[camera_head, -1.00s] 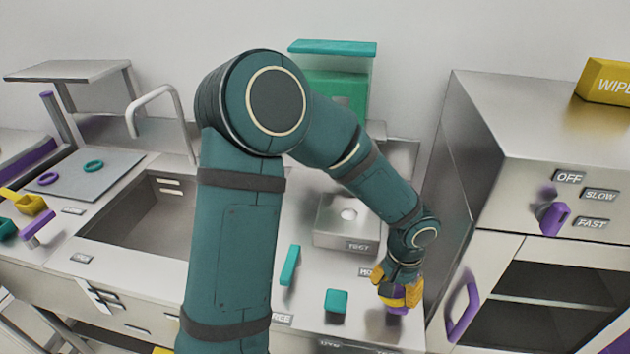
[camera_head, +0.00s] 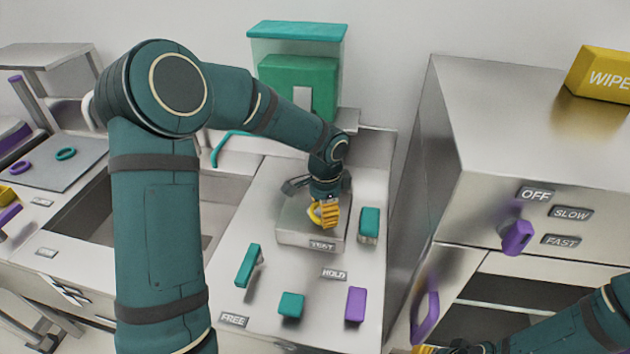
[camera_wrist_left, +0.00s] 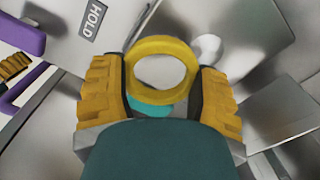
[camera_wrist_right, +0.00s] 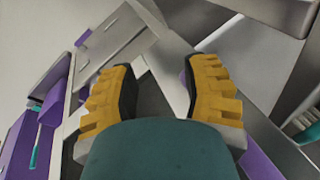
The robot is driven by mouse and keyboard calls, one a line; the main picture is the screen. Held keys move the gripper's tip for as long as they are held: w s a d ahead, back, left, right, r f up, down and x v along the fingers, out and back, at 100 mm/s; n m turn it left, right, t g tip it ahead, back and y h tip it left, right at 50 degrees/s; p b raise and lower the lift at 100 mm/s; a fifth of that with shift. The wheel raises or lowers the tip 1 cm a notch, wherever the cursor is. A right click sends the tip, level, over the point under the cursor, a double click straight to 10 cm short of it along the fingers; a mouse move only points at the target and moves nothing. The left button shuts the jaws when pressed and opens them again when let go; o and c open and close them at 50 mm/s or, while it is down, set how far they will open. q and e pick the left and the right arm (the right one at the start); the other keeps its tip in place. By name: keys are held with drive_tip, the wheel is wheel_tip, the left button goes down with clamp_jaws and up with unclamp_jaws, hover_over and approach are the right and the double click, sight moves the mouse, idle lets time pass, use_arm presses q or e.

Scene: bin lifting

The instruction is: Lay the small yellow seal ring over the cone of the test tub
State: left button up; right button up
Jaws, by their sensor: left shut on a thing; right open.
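The small yellow seal ring (camera_wrist_left: 160,62) is between the fingers of my left gripper (camera_wrist_left: 160,98). In the head view the ring (camera_head: 314,214) and my left gripper (camera_head: 325,214) are over the metal test tub (camera_head: 310,239), labelled TEST. The gripper is shut on the ring. In the left wrist view a white rounded shape, likely the cone (camera_wrist_left: 207,48), shows beside the ring's upper right edge, not centred in its hole. In the head view the cone is hidden. My right gripper (camera_wrist_right: 160,92) is open and empty; its yellow tips (camera_head: 424,349) show at the bottom edge.
A teal block (camera_head: 369,224) stands right of the tub. A teal bar (camera_head: 248,265), a teal block (camera_head: 291,305) and a purple block (camera_head: 356,304) stand in front. A green dispenser (camera_head: 298,80) is behind; a metal cabinet (camera_head: 480,130) is on the right.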

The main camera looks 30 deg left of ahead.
sight(315, 204)
use_arm(q)
drive_tip(key=w+a+m, duration=0.1)
drive_tip(key=m, duration=0.1)
drive_tip(key=w+a+r+m+p, duration=0.1)
drive_tip(key=m, duration=0.1)
drive_tip(key=w+a+r+m, duration=0.1)
drive_tip(key=w+a+m, duration=0.1)
drive_tip(key=shift+a+r+m, duration=0.1)
drive_tip(key=shift+r+m, duration=0.15)
drive_tip(key=shift+m, duration=0.05)
drive_tip(key=shift+f+b, duration=1.05)
drive_tip(key=shift+f, duration=0.5)
drive_tip(key=shift+f+b, duration=0.65)
drive_tip(key=shift+f, duration=0.2)
drive_tip(key=shift+f, duration=0.85)
drive_tip(key=o, duration=1)
